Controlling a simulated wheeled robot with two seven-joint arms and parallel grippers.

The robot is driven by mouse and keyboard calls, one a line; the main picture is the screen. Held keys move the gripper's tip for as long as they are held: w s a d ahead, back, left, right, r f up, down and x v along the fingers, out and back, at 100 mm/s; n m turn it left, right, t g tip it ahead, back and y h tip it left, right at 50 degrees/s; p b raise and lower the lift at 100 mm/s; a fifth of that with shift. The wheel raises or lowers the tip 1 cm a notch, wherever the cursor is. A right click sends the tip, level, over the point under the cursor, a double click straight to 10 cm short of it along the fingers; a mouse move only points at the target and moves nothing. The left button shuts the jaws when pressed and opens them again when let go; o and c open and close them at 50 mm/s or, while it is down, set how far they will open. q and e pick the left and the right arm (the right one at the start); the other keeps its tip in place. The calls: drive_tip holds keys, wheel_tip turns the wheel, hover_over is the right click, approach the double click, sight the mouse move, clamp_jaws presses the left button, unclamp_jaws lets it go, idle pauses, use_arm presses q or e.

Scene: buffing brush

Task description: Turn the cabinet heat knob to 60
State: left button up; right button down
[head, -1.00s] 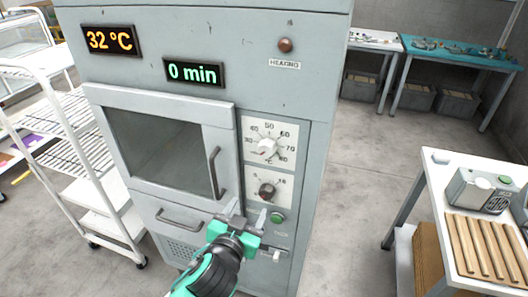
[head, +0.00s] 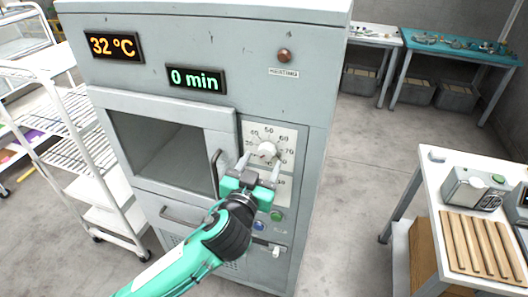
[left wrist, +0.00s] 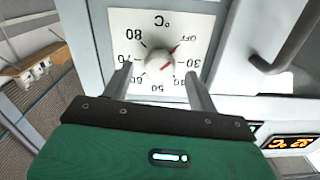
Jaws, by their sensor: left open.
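The heat knob (head: 267,150) is a white dial on a pale scale plate on the grey cabinet (head: 300,100). In the left wrist view, turned upside down, the knob (left wrist: 160,58) has its red mark pointing toward OFF on the scale. My left gripper (head: 260,163) is open in front of the plate, with its fingers spread on either side just below the knob. In the left wrist view its fingers (left wrist: 158,74) flank the knob without visibly gripping it; whether they touch it I cannot tell. My right gripper is out of view.
The temperature display (head: 115,45) reads 32 °C and the timer display (head: 196,79) 0 min. My gripper covers the lower timer knob. The door handle (head: 216,172) stands close left of it. A white rack (head: 85,130) is at left, a white table (head: 430,175) at right.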

sight(267, 151)
use_arm(q)
drive_tip(key=shift+x, duration=1.05)
drive_tip(key=shift+w+d+p, duration=0.15)
drive_tip(key=shift+w+p, duration=0.15)
drive_tip(key=shift+w, duration=0.1)
drive_tip(key=c, duration=1)
drive_tip(key=shift+m, duration=0.3)
